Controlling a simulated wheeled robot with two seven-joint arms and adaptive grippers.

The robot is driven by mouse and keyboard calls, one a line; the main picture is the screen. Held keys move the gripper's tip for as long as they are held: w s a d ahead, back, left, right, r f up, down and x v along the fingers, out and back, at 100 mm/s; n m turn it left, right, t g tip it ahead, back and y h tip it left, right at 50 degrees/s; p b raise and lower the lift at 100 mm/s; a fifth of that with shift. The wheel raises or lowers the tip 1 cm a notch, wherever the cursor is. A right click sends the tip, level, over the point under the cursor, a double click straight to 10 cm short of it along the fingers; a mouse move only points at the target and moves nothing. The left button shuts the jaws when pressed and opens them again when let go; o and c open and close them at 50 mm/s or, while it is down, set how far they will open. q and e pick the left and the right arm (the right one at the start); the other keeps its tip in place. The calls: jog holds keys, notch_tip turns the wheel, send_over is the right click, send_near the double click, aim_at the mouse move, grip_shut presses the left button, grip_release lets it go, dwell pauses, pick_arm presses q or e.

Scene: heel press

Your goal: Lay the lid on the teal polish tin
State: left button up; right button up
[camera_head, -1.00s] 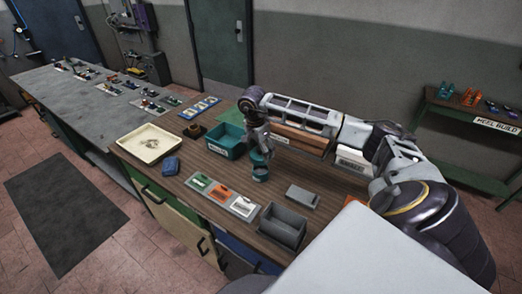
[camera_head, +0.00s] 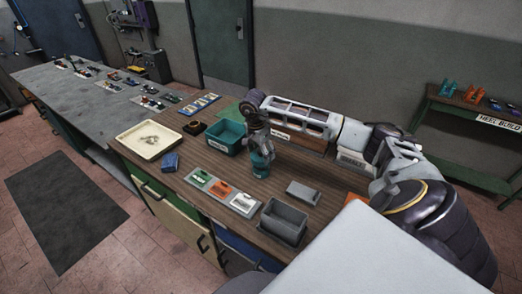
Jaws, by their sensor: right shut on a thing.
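My right gripper (camera_head: 262,154) reaches in from the right and points down over the wooden bench. It is shut on the teal lid (camera_head: 261,160), which is small and partly hidden by the fingers. The teal polish tin (camera_head: 262,174) stands on the bench directly under the lid. Lid and tin look almost as one teal shape; I cannot tell whether they touch. My left gripper is not in view.
A teal bin (camera_head: 226,147) stands just left of the gripper. A cream tray (camera_head: 149,154) and a blue block (camera_head: 171,162) lie farther left. A strip of colored cards (camera_head: 222,193), a grey open box (camera_head: 283,234) and a small grey block (camera_head: 303,192) lie in front.

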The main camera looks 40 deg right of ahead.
aim_at(261, 158)
jog(key=shift+f, duration=0.4)
jog(key=shift+f+b, duration=0.3)
jog(key=shift+b, duration=0.25)
dwell(1.1)
jog(key=shift+f, duration=0.25)
jog(key=shift+f+b, duration=0.3)
jog(key=shift+b, duration=0.15)
jog(key=shift+f, duration=0.3)
dwell(0.4)
jog(key=shift+f+b, duration=0.35)
jog(key=shift+b, duration=0.15)
